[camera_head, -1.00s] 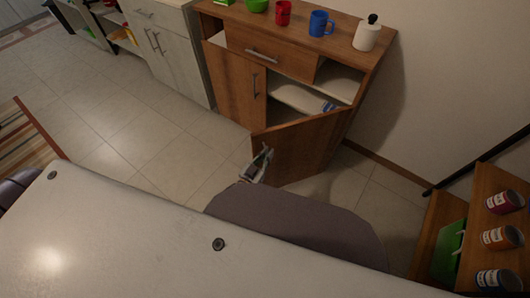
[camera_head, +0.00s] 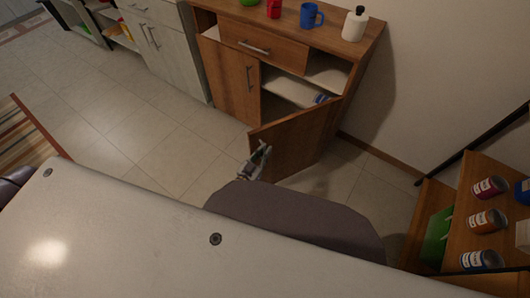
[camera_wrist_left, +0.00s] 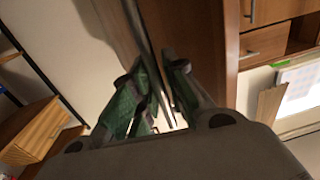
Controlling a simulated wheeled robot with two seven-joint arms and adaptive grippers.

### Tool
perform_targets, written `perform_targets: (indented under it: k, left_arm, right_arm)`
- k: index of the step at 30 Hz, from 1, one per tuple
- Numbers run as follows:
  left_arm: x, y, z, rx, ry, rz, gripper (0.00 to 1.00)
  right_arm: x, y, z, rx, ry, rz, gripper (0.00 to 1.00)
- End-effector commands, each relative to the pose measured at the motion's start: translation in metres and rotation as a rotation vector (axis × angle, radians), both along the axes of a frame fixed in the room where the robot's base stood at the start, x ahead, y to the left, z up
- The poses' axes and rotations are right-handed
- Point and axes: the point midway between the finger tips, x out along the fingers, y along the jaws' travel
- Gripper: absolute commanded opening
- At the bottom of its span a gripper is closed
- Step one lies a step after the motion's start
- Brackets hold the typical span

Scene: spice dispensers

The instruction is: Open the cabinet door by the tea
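The wooden cabinet (camera_head: 232,75) stands against the back wall, and its right door (camera_head: 298,140) is swung outward. A small blue and white item (camera_head: 320,98) shows inside behind this door; I cannot tell if it is the tea. My left gripper (camera_head: 258,160) is at the free edge of the open door. In the left wrist view, its green-padded fingers (camera_wrist_left: 160,80) stand close on both sides of a thin metal handle bar (camera_wrist_left: 167,95) and look shut on it. The door's left neighbour is closed. My right gripper is not in view.
A blue mug (camera_head: 311,16), a red mug and a white bottle (camera_head: 354,24) stand on the cabinet top. A shelf with several cans (camera_head: 487,221) is at the right. A pale tabletop (camera_head: 120,235) fills the front. The tiled floor at left is clear.

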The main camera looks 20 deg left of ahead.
Motion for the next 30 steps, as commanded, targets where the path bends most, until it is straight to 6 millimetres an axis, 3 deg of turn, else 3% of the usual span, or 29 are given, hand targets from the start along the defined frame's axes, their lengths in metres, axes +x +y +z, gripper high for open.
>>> perform_targets:
  k: [3,17,30]
  left_arm:
    - [0.0,-0.001,0.0,-0.001,0.001,-0.001,0.31]
    - [-0.003,-0.001,-0.001,0.0,0.003,-0.002,0.31]
    - [-0.037,0.007,-0.001,0.001,0.003,-0.002,0.31]
  right_arm:
    - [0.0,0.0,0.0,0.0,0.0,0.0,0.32]
    - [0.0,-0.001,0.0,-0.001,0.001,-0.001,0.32]
    - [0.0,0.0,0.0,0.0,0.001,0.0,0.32]
